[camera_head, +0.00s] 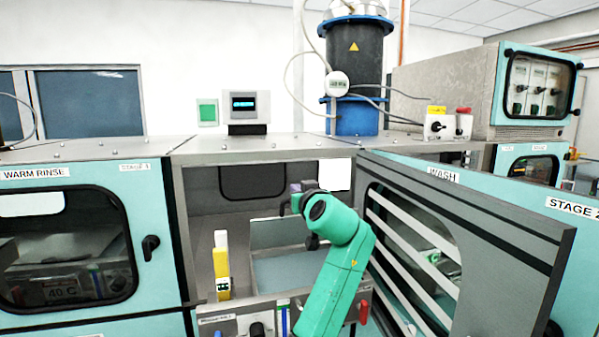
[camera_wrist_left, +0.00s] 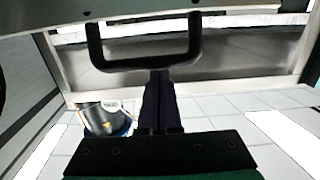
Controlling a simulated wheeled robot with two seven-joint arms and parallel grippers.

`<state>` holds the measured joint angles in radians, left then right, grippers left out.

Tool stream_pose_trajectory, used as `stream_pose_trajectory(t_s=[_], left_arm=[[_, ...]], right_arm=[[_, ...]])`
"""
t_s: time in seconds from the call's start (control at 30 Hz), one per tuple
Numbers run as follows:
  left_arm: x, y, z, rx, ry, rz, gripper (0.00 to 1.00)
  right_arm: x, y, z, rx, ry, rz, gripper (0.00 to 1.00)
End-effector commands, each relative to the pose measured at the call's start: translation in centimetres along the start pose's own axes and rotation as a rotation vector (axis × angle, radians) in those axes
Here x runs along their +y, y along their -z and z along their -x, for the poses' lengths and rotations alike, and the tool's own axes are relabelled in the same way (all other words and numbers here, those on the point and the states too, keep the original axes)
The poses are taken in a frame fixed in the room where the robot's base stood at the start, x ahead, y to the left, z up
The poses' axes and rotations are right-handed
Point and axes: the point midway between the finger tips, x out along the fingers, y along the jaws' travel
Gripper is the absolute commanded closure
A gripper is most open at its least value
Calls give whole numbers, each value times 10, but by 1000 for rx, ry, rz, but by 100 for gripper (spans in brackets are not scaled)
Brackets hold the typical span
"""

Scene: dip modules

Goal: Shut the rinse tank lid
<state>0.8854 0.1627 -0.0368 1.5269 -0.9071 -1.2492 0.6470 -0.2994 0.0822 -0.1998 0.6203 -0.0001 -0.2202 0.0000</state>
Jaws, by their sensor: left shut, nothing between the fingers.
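The rinse tank (camera_head: 290,272) sits in the open middle bay, with a pale blue-grey surface inside it. A light grey panel (camera_head: 275,233) stands up behind it and looks like the raised lid; my arm partly hides it. My left gripper (camera_head: 295,192) is over the tank, shut and empty, on the green arm. In the left wrist view the closed fingers (camera_wrist_left: 159,85) point at a black U-shaped handle (camera_wrist_left: 140,63) on a grey panel. The fingertips are close to the handle's bar; I cannot tell whether they touch. My right gripper is out of view.
The bay door marked WASH (camera_head: 480,235) stands open on the right, close to my arm. A yellow bottle-like object (camera_head: 221,268) stands at the tank's left. The warm rinse door (camera_head: 160,210) is shut. A dark drum (camera_head: 357,65) stands on top.

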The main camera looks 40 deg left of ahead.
Motion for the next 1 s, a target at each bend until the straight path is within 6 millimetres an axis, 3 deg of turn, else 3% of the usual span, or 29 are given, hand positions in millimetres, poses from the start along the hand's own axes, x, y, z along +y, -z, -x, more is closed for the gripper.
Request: stream_pose_trajectory(t_s=[0.1,0.57,0.87,1.0], left_arm=[[0,-7,8,0,-1,0,100],[0,-14,11,8,0,1,100],[0,-29,21,121,-1,2,100],[0,-41,28,208,-2,0,100]], right_arm=[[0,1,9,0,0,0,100],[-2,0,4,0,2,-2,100],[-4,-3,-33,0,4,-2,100],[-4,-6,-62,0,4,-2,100]])
